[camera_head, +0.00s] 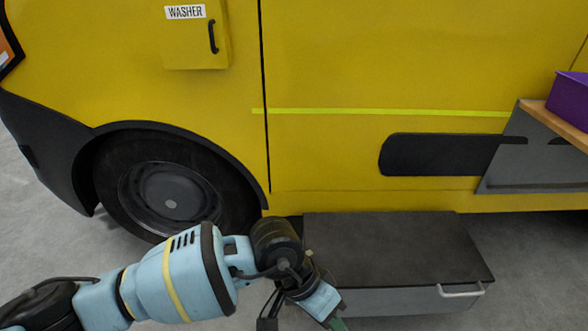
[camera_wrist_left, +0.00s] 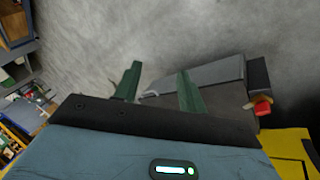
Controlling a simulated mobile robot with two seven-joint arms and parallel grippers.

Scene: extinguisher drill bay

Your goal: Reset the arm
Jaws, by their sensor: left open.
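My left arm (camera_head: 170,280) reaches in from the lower left of the head view, light blue with a yellow band and a dark joint. Its left gripper (camera_head: 336,322) points down at the bottom edge, in front of the step's left part, with most of its fingers cut off. In the left wrist view the gripper (camera_wrist_left: 159,69) shows two green fingers spread apart with nothing held between them. The grey step and its handle lie beyond the fingers there. My right arm and gripper are not in view.
A yellow vehicle (camera_head: 330,60) with a wheel (camera_head: 170,200) fills the background. A dark-topped step box (camera_head: 390,245) with a handle (camera_head: 461,291) stands below it. A purple bin (camera_head: 569,98) sits on a wooden shelf at right. Grey floor (camera_wrist_left: 120,35) is clear beyond the fingers.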

